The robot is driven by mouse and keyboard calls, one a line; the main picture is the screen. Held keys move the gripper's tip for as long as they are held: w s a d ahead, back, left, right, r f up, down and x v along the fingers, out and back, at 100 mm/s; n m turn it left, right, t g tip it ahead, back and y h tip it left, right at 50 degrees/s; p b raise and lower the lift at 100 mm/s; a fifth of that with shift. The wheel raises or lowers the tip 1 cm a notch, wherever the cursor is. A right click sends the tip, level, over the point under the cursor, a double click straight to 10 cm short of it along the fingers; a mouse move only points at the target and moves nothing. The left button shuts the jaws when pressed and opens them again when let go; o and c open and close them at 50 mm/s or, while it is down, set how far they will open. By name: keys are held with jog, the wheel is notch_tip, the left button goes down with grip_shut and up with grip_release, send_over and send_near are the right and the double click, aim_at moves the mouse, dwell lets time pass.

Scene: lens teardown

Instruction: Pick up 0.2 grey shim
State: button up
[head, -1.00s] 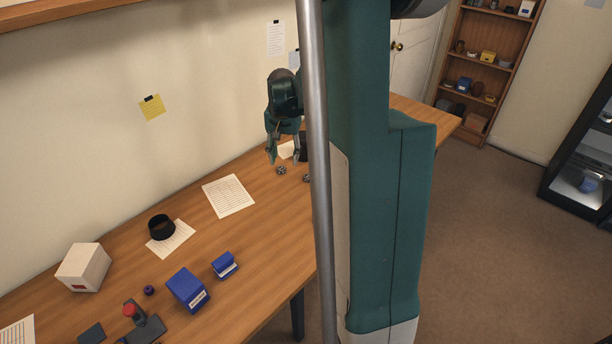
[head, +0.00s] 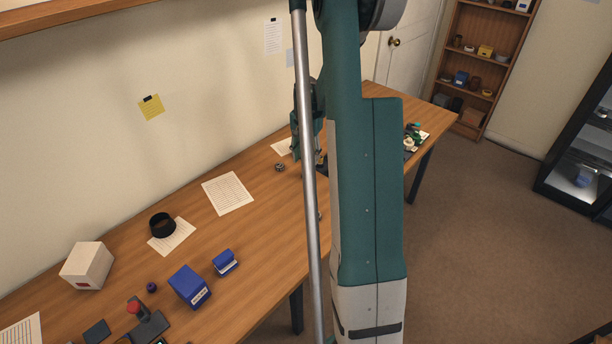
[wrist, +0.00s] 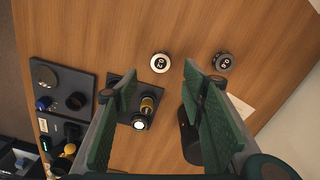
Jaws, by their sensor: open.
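In the wrist view, a small round shim (wrist: 160,63) with a pale rim lies flat on the table, its dark-on-white label seeming to read 0.2. A second shim (wrist: 222,62) with a dark grey rim lies to its right; its label is hard to read. My gripper (wrist: 160,82) is open and empty above the table, with the pale-rimmed shim just beyond the gap between its fingertips, apart from them. In the head view, one small disc (head: 280,167) shows on the table; my gripper is mostly hidden behind the pole and arm.
In the head view, blue boxes (head: 188,286) and a black ring (head: 162,226) stand nearer.

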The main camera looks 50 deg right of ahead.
aim_at(306, 173)
jog(key=shift+f, duration=1.25)
jog(key=shift+f, duration=0.1)
jog(key=shift+a+f+b, duration=0.2)
jog(key=shift+f+b, duration=0.4)
jog(key=shift+f, duration=1.95)
jog(key=c, duration=1)
